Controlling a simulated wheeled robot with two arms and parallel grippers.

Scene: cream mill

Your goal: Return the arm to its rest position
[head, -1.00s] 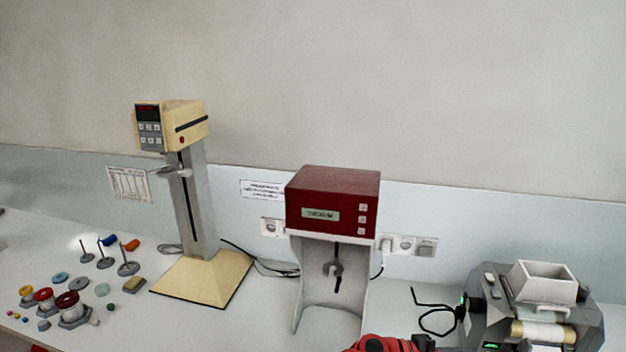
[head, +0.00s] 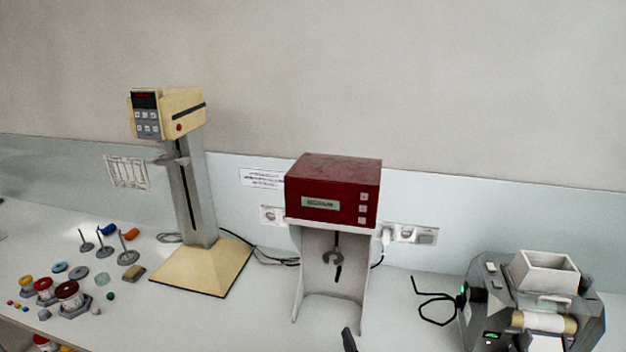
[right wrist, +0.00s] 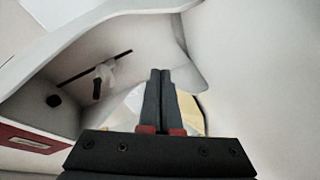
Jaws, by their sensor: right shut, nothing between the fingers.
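My right gripper (right wrist: 160,72) is shut and empty in the right wrist view, its two dark fingers side by side. In the head view only a small dark tip of it (head: 348,341) shows at the bottom edge, in front of the red-topped machine (head: 332,190). That machine has a grey curved stand, and in the right wrist view the slotted stand (right wrist: 140,32) fills much of the picture around the fingers. I cannot tell the gap between the fingers and the stand. Most of the right arm is hidden below the head view. My left gripper is not in view.
A cream machine (head: 166,114) on a column stands at the left. Several spools, pegs and small discs lie on the bench (head: 215,318) at the far left. A grey mill (head: 545,290) with a white hopper stands at the right, beside a black cable (head: 437,307).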

